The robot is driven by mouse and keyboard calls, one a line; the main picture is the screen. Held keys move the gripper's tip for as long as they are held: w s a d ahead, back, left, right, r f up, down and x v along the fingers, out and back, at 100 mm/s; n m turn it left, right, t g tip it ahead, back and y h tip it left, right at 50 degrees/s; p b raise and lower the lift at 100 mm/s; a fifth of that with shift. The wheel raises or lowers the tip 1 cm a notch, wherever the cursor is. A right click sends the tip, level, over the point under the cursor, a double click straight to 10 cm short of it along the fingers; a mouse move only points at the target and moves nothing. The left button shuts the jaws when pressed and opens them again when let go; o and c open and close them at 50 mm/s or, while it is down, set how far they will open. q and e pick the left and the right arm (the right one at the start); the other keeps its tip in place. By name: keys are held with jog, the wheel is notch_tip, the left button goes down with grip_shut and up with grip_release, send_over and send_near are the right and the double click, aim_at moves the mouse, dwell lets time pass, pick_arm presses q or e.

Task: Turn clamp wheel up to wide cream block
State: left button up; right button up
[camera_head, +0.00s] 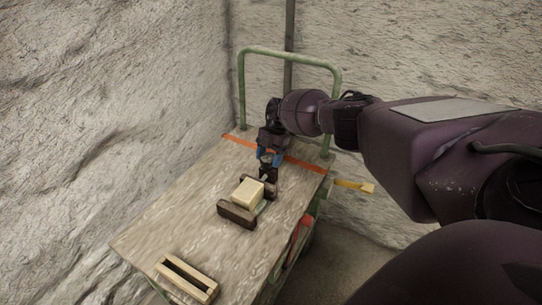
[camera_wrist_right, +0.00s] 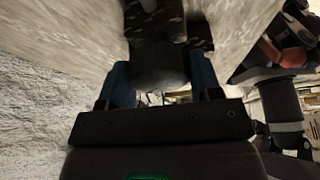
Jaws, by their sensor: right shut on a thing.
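The wide cream block (camera_head: 247,193) sits in a clamp with dark wooden jaws (camera_head: 237,214) on the cart's wooden top. My right gripper (camera_head: 268,162) points down at the clamp's far end. It is shut on the dark clamp wheel (camera_wrist_right: 160,65), which lies between its blue fingers. In the head view the gripper partly hides the wheel. I cannot tell whether the far jaw touches the block. My left gripper is not in view.
A pale slotted wooden piece (camera_head: 187,278) lies at the cart's near edge. A green rail (camera_head: 290,54) stands at the far end, near an orange stripe (camera_head: 300,163). A yellow-tipped bar (camera_head: 355,186) sticks out right. Rough walls stand left and behind. The top's left side is clear.

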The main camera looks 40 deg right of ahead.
jog(key=m, duration=0.1)
jog(key=m+t+p, duration=0.1)
jog(key=m, duration=0.1)
jog(key=shift+r, duration=0.4)
jog(key=shift+m+t+p, duration=0.5)
jog(key=shift+m+p, duration=0.15)
jog(key=shift+m, duration=0.25)
jog(key=m+t+p, duration=0.1)
jog(key=m, duration=0.1)
jog(key=shift+m+p, duration=0.3)
jog(key=m+t+p, duration=0.1)
jog(key=m, duration=0.1)
jog(key=shift+m+h, duration=0.3)
jog(key=shift+m, duration=0.1)
jog(key=shift+s+f+m+p, duration=0.1)
jog(key=shift+f+m+p, duration=0.15)
jog(key=shift+m+p, duration=0.15)
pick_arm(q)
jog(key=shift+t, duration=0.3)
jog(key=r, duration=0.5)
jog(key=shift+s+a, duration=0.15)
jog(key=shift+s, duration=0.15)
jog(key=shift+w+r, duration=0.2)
pick_arm(e)
jog(key=shift+f+m, duration=0.1)
jog(key=shift+m, duration=0.3)
